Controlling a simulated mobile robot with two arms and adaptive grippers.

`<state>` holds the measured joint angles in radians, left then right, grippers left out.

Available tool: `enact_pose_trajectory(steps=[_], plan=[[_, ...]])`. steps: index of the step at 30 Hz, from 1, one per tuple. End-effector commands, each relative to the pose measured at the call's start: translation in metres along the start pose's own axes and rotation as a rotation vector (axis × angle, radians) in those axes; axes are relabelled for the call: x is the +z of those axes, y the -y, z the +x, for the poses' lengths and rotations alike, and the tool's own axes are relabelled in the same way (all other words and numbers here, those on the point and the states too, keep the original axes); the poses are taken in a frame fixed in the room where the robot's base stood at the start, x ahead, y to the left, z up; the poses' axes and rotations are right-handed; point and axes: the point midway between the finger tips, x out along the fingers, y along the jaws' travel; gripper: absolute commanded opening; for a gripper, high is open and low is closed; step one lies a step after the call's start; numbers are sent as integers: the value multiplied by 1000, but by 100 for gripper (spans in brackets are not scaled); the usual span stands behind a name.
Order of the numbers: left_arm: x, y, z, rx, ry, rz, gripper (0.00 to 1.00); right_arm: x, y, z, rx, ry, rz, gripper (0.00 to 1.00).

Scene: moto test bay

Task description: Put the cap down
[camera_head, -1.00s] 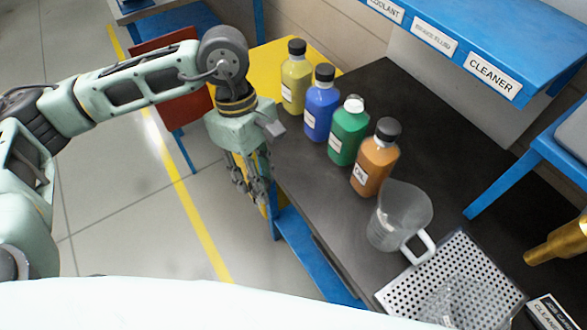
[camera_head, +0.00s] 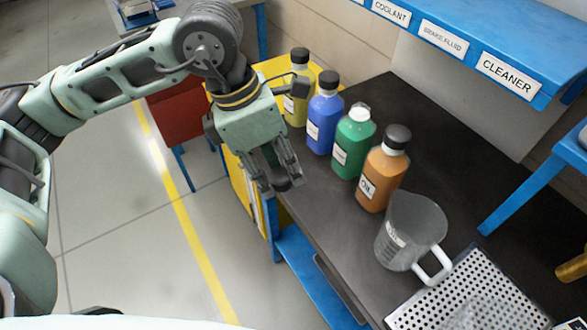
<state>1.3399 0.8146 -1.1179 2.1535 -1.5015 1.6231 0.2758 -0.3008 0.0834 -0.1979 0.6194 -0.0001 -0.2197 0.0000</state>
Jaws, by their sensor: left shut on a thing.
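My left gripper (camera_head: 281,176) points down at the near left edge of the dark worktop, left of the green bottle (camera_head: 353,142). It is shut on a small dark cap (camera_head: 284,185), which shows only partly between the fingertips. I cannot tell whether the cap touches the worktop (camera_head: 335,222). The green bottle has a bare white neck. The yellow bottle (camera_head: 298,108), blue bottle (camera_head: 322,120) and orange oil bottle (camera_head: 381,178) stand upright with black caps on. My right gripper is not in view.
A clear measuring jug (camera_head: 408,232) stands in front of the oil bottle, beside a perforated metal tray (camera_head: 440,300). A blue shelf (camera_head: 470,45) with labels runs along the back. The worktop's front strip between gripper and jug is clear.

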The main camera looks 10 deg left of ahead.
Motion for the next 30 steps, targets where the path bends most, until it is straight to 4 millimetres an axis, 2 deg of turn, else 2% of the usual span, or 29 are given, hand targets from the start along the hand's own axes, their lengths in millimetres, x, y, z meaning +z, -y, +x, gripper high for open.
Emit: enact_pose_trajectory(steps=[6,12,19,27,30], plan=[[21,-46,29,-3,-4,-3,17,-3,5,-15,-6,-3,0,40],[35,-78,52,-3,-3,0,17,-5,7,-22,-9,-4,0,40],[37,-89,64,-1,-3,3,17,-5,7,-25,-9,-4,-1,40],[29,-92,96,-2,-3,2,17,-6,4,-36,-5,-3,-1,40],[29,-93,99,0,-1,4,17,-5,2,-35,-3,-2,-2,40]])
